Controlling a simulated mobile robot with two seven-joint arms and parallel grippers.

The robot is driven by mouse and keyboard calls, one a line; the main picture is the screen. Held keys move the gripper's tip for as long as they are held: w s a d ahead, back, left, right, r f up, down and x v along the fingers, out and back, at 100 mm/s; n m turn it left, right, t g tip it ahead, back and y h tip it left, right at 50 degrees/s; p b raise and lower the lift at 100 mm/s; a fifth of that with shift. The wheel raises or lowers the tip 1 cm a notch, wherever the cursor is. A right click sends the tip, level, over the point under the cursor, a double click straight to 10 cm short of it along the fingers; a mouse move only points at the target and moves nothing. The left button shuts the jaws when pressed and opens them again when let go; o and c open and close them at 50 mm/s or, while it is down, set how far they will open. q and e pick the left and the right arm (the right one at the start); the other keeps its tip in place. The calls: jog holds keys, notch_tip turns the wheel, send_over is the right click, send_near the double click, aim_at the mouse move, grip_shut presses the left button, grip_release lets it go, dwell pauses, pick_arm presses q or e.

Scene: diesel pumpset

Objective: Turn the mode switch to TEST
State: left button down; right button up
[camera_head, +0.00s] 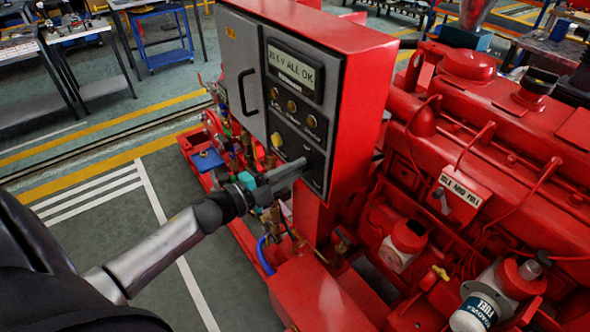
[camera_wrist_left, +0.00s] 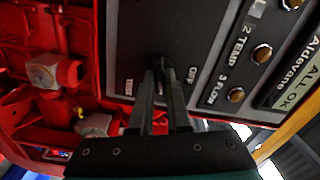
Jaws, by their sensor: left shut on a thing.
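The mode switch (camera_wrist_left: 158,65) is a small dark knob on the dark control panel (camera_wrist_left: 205,40), mostly hidden between my fingertips in the left wrist view. The OFF label shows to the right of it and the TEST label to the left in that view. My left gripper (camera_wrist_left: 160,78) is shut on the switch, its two fingers reaching straight to the panel. In the head view my left gripper (camera_head: 300,164) meets the lower part of the panel on the red cabinet (camera_head: 355,100) and hides the switch. I cannot tell which way the switch points. My right gripper is not in view.
Above the switch are a yellow button (camera_head: 277,140), several round indicators and a display (camera_head: 291,69) reading ALL OK. The red engine (camera_head: 490,150) with pipes and filters stands close on the right. Open floor (camera_head: 110,185) lies on the left, with a blue cart (camera_head: 160,40) farther back.

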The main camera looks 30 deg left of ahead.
pick_arm(q)
jog(key=shift+m+b, duration=0.35)
jog(key=shift+m, duration=1.55)
jog(key=c, duration=0.9)
grip_release()
jog(key=b+v, duration=0.1)
jog(key=v, duration=1.4)
jog(key=shift+s+f, duration=0.1)
